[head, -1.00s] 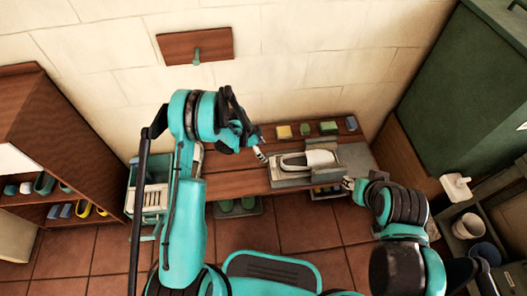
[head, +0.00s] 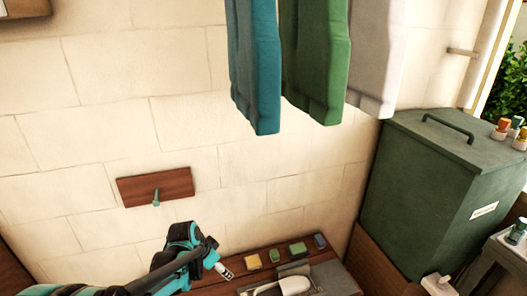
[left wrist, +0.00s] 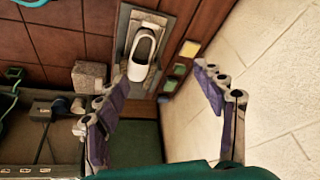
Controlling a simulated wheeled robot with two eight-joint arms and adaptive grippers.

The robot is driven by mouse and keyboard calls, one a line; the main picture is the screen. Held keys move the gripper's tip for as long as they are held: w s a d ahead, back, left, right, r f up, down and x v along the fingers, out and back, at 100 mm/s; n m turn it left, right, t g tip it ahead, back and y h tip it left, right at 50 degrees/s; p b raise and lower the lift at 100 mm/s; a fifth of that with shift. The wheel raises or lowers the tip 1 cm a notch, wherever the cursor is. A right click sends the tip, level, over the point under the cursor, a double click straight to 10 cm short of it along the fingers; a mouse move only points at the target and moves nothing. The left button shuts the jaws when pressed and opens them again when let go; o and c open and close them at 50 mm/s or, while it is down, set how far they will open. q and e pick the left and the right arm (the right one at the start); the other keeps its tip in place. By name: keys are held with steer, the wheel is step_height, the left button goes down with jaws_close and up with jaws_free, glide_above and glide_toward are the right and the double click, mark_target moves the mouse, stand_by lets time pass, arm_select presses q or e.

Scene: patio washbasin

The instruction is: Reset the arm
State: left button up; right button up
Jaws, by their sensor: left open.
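My left arm comes in from the bottom left of the head view, and its gripper (head: 222,270) is near the left end of the wooden bench (head: 213,285). In the left wrist view its two purple-grey fingers stand wide apart, and the gripper (left wrist: 163,78) is open with nothing between the fingers. A white shoe (left wrist: 143,45) lies in a grey tray (left wrist: 172,32) beyond the fingers. The shoe is partly cut off at the bottom of the head view (head: 292,286). My right gripper cannot be made out in either view.
Several colored blocks, including a yellow one (head: 253,262), line the bench by the wall. A wooden plate with a peg (head: 155,188) is on the wall. Blue, green (head: 316,70) and white cloths hang above. A green lidded bin (head: 425,190) stands at the right.

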arm_select(q)
steer(key=s+a+r+n+t+y, duration=0.1)
steer(key=s+r+n, duration=0.3)
steer(key=s, duration=0.6)
steer(key=s+a+r+n+t+y, duration=0.1)
steer(key=s+r+n, duration=0.3)
steer(key=s, duration=0.6)
step_height(320, 180, up, 2)
steer(key=shift+s+a+t, duration=0.25)
steer(key=shift+a+t, duration=0.4)
steer(key=shift+t, duration=0.15)
